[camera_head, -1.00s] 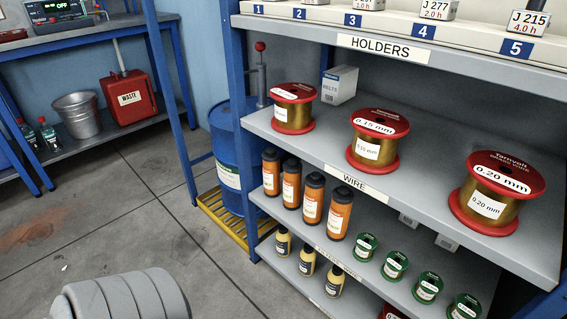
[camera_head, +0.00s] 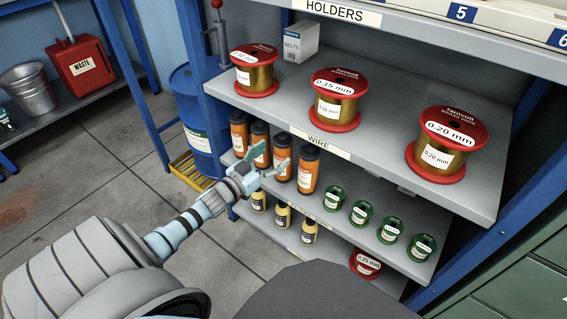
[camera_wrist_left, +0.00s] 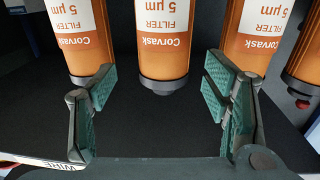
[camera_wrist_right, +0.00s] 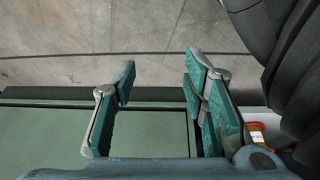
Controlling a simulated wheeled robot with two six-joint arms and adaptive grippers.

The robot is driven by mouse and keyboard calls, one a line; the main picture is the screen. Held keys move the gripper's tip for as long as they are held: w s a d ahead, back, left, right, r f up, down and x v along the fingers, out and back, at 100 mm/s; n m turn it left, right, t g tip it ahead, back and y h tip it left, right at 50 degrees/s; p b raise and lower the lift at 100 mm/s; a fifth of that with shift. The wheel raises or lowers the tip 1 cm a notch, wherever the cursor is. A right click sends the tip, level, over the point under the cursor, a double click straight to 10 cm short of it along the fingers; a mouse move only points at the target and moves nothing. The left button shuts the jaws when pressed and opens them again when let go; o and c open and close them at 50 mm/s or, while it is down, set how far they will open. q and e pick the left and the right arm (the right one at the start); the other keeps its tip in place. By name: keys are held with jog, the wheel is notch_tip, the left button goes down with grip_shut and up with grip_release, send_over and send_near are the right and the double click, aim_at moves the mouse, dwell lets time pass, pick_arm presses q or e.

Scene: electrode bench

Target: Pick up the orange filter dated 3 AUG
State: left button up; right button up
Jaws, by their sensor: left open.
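Several orange filters with dark caps stand upright in a row on the middle shelf, among them a right-end one (camera_head: 307,171) and a left-end one (camera_head: 238,134). Their white labels are too small in the head view to read a date. My left gripper (camera_head: 272,160) is open in front of the row and partly covers the middle filters. In the left wrist view, upside down, one filter (camera_wrist_left: 163,42) stands between and beyond the spread fingers, apart from them. Its label reads "Corvask FILTER 5 µm"; no date shows. My right gripper (camera_wrist_right: 158,80) is open and empty.
The wire shelf (camera_head: 385,170) with red spools (camera_head: 335,98) lies above the filters. Green-capped spools (camera_head: 361,212) stand right of them, and small yellow bottles (camera_head: 283,216) stand below. A blue drum (camera_head: 192,110) is left of the shelf. Green drawers (camera_head: 520,275) are at the right.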

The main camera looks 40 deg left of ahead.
aim_at(277, 149)
pick_arm(q)
jog(key=shift+w, duration=0.3)
jog(key=w, duration=0.1)
jog(key=w+b, duration=0.1)
jog(key=w, duration=0.1)
jog(key=w+b, duration=0.1)
jog(key=w, duration=0.1)
jog(key=shift+a+r, duration=0.1)
jog(key=shift+r, duration=0.25)
grip_shut()
pick_arm(e)
jog(key=shift+n, duration=0.3)
jog(key=r, duration=0.1)
jog(key=w+r, duration=0.1)
jog(key=r, duration=0.2)
jog(key=shift+w+a+r, duration=0.3)
jog(key=shift+a+r, duration=0.05)
jog(key=shift+r, duration=0.05)
